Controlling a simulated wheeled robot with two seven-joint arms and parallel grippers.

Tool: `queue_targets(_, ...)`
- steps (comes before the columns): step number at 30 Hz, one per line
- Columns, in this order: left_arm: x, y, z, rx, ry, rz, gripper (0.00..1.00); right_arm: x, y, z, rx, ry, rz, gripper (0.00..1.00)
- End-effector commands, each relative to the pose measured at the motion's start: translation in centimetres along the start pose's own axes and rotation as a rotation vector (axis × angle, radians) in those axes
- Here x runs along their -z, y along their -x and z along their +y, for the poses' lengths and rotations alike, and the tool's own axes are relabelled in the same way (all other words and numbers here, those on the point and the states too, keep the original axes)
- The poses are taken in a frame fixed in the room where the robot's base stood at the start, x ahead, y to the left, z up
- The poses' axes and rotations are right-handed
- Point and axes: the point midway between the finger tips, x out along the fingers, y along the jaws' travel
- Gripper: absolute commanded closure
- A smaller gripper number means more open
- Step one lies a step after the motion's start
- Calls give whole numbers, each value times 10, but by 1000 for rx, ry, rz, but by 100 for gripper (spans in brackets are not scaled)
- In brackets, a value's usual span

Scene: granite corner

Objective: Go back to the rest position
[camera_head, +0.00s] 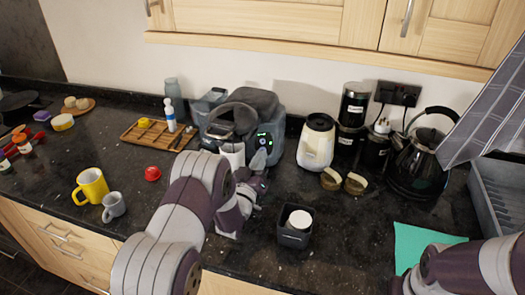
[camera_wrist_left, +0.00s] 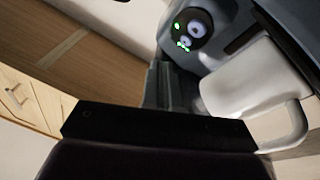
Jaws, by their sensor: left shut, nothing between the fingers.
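My left arm reaches in from the bottom of the head view, and its gripper (camera_head: 260,160) is at the front of the dark grey coffee machine (camera_head: 262,103). The gripper is shut and empty. In the left wrist view, the shut fingers (camera_wrist_left: 168,88) point toward the machine's panel with a green light (camera_wrist_left: 188,35). A white mug (camera_wrist_left: 245,82) with its handle is beside the fingers on the right; it also shows partly hidden behind my arm in the head view (camera_head: 233,152). My right arm shows at the lower right, but its gripper is out of view.
A yellow mug (camera_head: 91,186) and a grey mug (camera_head: 113,206) stand left of my arm. A dark container with a white top (camera_head: 296,228) stands right of it. A kettle (camera_head: 419,165), a grey rack (camera_head: 497,205) and a green cloth (camera_head: 415,243) are farther right.

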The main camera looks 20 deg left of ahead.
Motion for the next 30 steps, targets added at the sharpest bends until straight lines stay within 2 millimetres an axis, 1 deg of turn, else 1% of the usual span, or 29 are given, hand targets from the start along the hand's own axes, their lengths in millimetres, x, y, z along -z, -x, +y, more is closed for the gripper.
queue_targets(8, 0, -1, 0, 10, -6, -19, 100, 0, 0, 0, 0, 0, 0, 63)
queue_targets(11, 0, -1, 0, 79, -48, -161, 100, 0, 0, 0, 0, 0, 0, 63)
queue_targets(13, -3, 14, 1, 162, -100, -361, 100, 0, 0, 0, 0, 0, 0, 63)
queue_targets(14, -4, 27, 2, 201, -125, -465, 100, 0, 0, 0, 0, 0, 0, 63)
queue_targets(16, -5, 74, 6, 283, -177, -728, 100, 0, 0, 0, 0, 0, 0, 63)
queue_targets(17, -4, 100, 9, 311, -195, -841, 100, 0, 0, 0, 0, 0, 0, 63)
queue_targets(18, -2, 138, 14, 341, -214, -991, 100, 0, 0, 0, 0, 0, 0, 63)
queue_targets(19, 0, 165, 19, 358, -224, -1094, 100, 0, 0, 0, 0, 0, 0, 63)
queue_targets(20, 3, 191, 23, 369, -233, -1185, 100, 0, 0, 0, 0, 0, 0, 63)
queue_targets(21, 7, 222, 29, 379, -239, -1291, 100, 0, 0, 0, 0, 0, 0, 63)
queue_targets(24, 17, 283, 41, 390, -242, -1489, 100, 0, 0, 0, 0, 0, 0, 63)
queue_targets(27, 23, 316, 48, 390, -240, -1596, 100, 0, 0, 0, 0, 0, 0, 63)
queue_targets(30, 26, 328, 51, 390, -239, -1636, 100, 0, 0, 0, 0, 0, 0, 63)
